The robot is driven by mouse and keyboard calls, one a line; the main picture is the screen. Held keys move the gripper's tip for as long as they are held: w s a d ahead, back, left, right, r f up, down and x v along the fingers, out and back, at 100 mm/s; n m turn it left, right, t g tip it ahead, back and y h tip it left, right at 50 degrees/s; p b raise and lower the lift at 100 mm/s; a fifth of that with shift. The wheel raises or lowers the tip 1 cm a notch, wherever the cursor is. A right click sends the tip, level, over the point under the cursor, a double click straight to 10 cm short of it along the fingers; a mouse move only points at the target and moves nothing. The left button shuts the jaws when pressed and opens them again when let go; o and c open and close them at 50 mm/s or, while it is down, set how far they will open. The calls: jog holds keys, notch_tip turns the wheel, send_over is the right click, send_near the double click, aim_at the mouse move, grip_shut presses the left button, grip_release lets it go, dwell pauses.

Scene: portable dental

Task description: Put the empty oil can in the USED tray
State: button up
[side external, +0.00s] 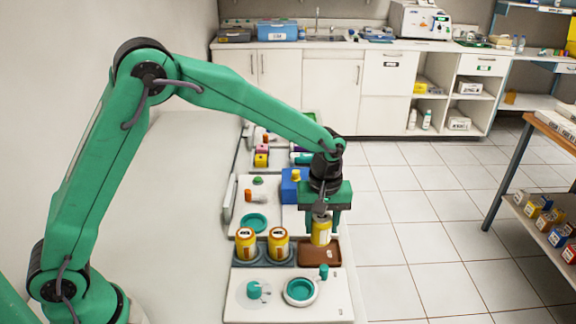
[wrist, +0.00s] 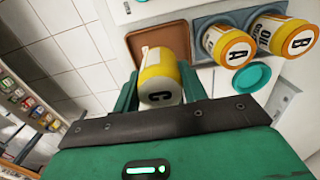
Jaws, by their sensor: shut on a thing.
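A yellow and white can (side external: 320,232) is between the fingers of my gripper (side external: 321,222), above or at the brown tray (side external: 331,256). The brown tray (wrist: 133,40) lies just beyond the can there. I cannot tell whether the can touches the tray. Can A (wrist: 228,46) and can B (wrist: 285,34) also show in the wrist view.
A white panel (side external: 240,311) with a teal-ringed dish (side external: 300,291) and a teal knob lies in front. A blue box (side external: 290,185) stands behind my gripper, on the left. The tiled floor (side external: 420,250) to the right is clear.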

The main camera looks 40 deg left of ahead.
aim_at(321, 238)
jog(key=shift+f, duration=2.35)
jog(key=shift+f, duration=0.1)
jog(key=o, duration=1.1)
notch_tip(321, 238, up, 7)
jog(key=shift+r, duration=0.45)
jog(key=shift+a+r, duration=0.1)
